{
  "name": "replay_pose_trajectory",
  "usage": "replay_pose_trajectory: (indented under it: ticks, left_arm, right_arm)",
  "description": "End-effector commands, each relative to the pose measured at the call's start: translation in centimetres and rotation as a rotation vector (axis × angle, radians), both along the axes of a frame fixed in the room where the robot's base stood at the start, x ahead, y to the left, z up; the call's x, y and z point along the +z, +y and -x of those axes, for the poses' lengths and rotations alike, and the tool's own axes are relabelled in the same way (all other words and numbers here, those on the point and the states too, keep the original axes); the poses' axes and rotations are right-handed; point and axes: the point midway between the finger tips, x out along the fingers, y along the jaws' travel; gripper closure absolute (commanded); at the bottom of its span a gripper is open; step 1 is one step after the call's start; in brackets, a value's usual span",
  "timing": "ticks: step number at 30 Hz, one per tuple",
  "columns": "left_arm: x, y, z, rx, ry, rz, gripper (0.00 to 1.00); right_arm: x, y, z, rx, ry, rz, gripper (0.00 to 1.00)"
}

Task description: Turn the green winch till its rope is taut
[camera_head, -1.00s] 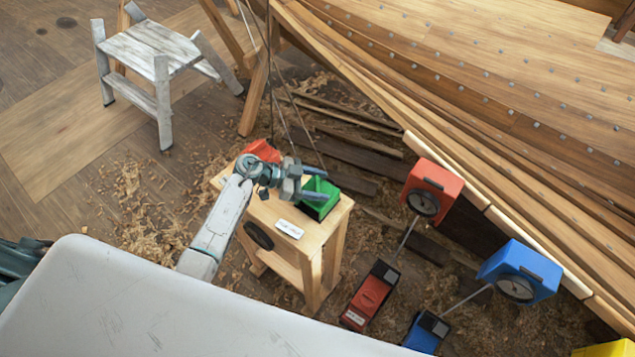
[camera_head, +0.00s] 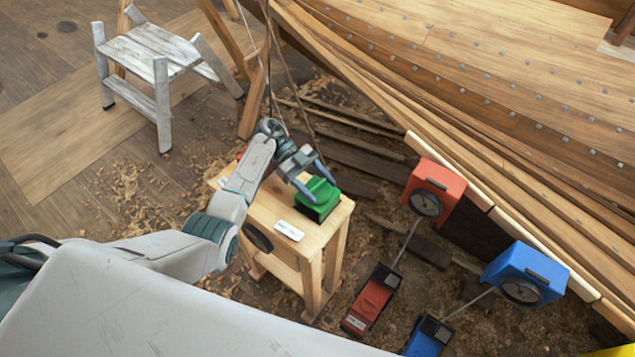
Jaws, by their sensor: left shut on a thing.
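The green winch (camera_head: 318,205) sits on the right part of a small wooden stand (camera_head: 291,250). My left gripper (camera_head: 318,188) reaches it from above left, its blue-grey fingers at the top of the winch. It is shut on a part of the green winch; the fingers hide exactly which part. Thin ropes (camera_head: 284,70) come down from above behind the gripper. Their lower ends are hidden, so I cannot tell which belongs to the green winch or how tight it is. My right gripper is not in view.
A white label (camera_head: 289,230) lies on the stand. A red thing there is mostly hidden by my arm. A grey step stool (camera_head: 150,52) stands at upper left.

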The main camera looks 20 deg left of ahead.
Motion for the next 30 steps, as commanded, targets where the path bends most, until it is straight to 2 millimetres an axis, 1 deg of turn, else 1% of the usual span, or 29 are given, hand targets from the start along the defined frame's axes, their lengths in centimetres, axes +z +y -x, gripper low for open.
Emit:
replay_pose_trajectory:
  ticks: [1, 4, 19, 20, 21, 23, 30]
  left_arm:
    - [0.21, 0.0, -0.05, -0.012, 0.002, -0.001, 0.65]
    - [0.11, 0.02, -0.01, -0.033, 0.003, -0.001, 0.65]
    - [-0.06, 0.01, 0.01, -0.049, 0.0, -0.001, 0.65]
    - [-0.06, 0.01, 0.01, -0.049, 0.0, -0.001, 0.38]
    - [-0.06, 0.01, 0.02, -0.049, 0.0, -0.001, 0.3]
    - [-0.05, 0.0, 0.01, -0.049, 0.0, -0.001, 0.2]
    - [-0.02, 0.01, 0.0, -0.048, 0.0, -0.001, 0.2]
  right_arm:
    - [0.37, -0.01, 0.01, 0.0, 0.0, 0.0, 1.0]
    - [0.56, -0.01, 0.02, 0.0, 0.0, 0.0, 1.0]
    - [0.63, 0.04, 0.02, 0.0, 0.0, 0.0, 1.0]
    - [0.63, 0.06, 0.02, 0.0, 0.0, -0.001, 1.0]
    - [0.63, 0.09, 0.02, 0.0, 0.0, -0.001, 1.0]
    - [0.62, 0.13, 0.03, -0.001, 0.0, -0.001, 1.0]
    - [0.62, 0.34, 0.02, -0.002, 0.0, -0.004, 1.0]
